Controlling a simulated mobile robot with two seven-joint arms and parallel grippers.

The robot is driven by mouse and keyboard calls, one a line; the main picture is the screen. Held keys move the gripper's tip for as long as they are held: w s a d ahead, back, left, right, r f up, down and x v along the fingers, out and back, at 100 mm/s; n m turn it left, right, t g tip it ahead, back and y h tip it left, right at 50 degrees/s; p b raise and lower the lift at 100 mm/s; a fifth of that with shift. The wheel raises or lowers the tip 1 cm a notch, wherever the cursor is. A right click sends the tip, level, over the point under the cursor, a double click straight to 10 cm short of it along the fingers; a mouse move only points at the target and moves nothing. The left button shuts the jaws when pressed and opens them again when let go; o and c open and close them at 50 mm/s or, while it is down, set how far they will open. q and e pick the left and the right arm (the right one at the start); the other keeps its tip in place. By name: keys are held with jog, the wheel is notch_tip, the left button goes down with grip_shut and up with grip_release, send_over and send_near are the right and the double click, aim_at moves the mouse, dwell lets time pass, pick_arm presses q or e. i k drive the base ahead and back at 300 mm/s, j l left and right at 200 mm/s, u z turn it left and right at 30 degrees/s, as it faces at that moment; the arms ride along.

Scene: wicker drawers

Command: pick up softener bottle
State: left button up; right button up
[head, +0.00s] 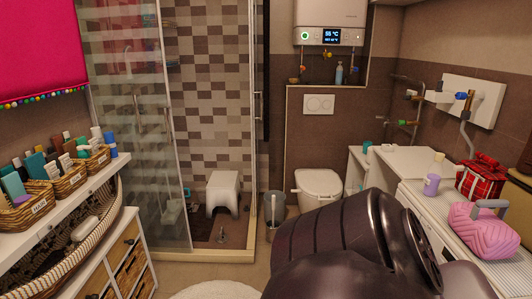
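I cannot tell for certain which item is the softener bottle. A pink ridged container (486,232) with a grey handle-like part on top sits on the white counter at the right. A small blue bottle (339,74) stands on the ledge above the toilet, and a blue bottle (110,144) stands at the end of the left shelf. A large dark arm link of mine fills the lower middle and hides the floor and part of the counter front. Neither of my grippers shows.
Labelled wicker baskets (30,211) full of bottles stand on the left shelf, above a long woven basket (75,245). The toilet (318,186), bin (275,209) and glass shower stand behind.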

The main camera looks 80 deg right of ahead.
aim_at(432, 181)
jog(key=z, duration=3.7)
jog(key=i+j, duration=0.35)
jog(key=i+j+z, duration=0.1)
jog(key=i+j, duration=0.2)
jog(key=j, duration=0.2)
jog(key=i+j+z, duration=0.1)
jog(key=i+j, duration=0.55)
jog(key=j, duration=0.3)
